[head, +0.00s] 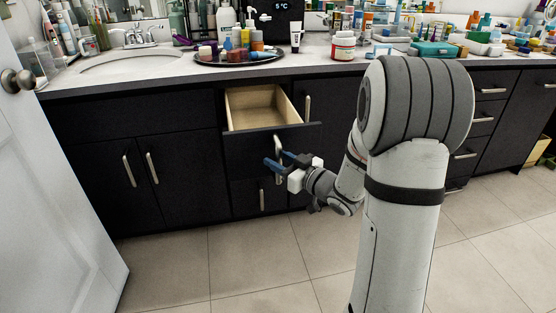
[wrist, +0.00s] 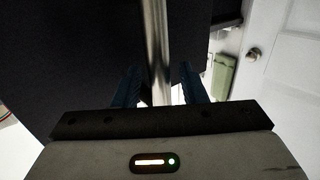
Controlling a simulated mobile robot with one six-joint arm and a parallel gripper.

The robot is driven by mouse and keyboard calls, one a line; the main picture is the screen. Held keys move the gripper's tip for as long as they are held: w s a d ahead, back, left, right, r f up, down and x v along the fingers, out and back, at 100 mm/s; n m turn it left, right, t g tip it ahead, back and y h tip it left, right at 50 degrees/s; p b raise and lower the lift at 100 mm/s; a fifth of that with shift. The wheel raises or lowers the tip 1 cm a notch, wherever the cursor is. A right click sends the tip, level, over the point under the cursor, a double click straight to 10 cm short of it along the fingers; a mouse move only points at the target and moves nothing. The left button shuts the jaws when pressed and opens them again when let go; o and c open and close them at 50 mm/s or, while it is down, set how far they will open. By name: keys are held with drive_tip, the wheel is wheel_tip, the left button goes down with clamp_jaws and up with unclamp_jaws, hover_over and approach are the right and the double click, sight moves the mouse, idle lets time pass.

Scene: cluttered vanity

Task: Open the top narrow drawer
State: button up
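The top narrow drawer (head: 262,106) is pulled out of the dark vanity in the head view, showing its bare wooden inside. Its dark front carries an upright metal handle (head: 277,144). The handle also shows in the wrist view (wrist: 157,45) as a bar running down between my blue fingers. My gripper (head: 275,159) is at the handle's lower part, one finger on each side. In the wrist view my gripper (wrist: 160,85) has its fingers apart, with a visible gap between the bar and the right finger. The handle's lower end is hidden by my gripper.
A lower drawer with a handle (head: 262,200) is below, and cabinet doors (head: 140,170) are to the left. Bottles on a dark tray (head: 240,61) stand on the crowded counter above. A white door (head: 50,200) is at far left. The tiled floor (head: 250,260) in front is clear.

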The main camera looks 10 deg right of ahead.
drive_tip(key=p+v, duration=0.1)
drive_tip(key=v, duration=0.6)
drive_tip(key=shift+s+d, duration=0.15)
drive_tip(key=shift+s, duration=0.05)
drive_tip(key=shift+r+p, duration=0.1)
drive_tip(key=shift+p, duration=0.2)
drive_tip(key=s+d+r+m+g+h+p, duration=0.1)
drive_tip(key=d+r+m+g+h+p, duration=0.1)
drive_tip(key=r+h+p, duration=0.5)
drive_tip(key=s+d+r+m+g+h+p, duration=0.15)
drive_tip(key=r+h+p, duration=0.25)
drive_tip(key=r+p, duration=0.55)
drive_tip(key=s+a+r+m+g+p, duration=0.1)
drive_tip(key=s+a+r+g+p, duration=0.1)
drive_tip(key=s, duration=0.4)
drive_tip(key=s+a+r+m+g+p, duration=0.1)
drive_tip(key=s+a+r+g+p, duration=0.2)
drive_tip(key=s+r+g+p, duration=0.1)
drive_tip(key=s+a+r+m+g+y+p, duration=0.1)
drive_tip(key=s+a+r+g+p, duration=0.1)
drive_tip(key=s+r+p, duration=0.3)
drive_tip(key=s+r+g, duration=0.1)
drive_tip(key=s, duration=0.3)
drive_tip(key=shift+a+r+p, duration=0.3)
drive_tip(key=shift+a+r, duration=0.05)
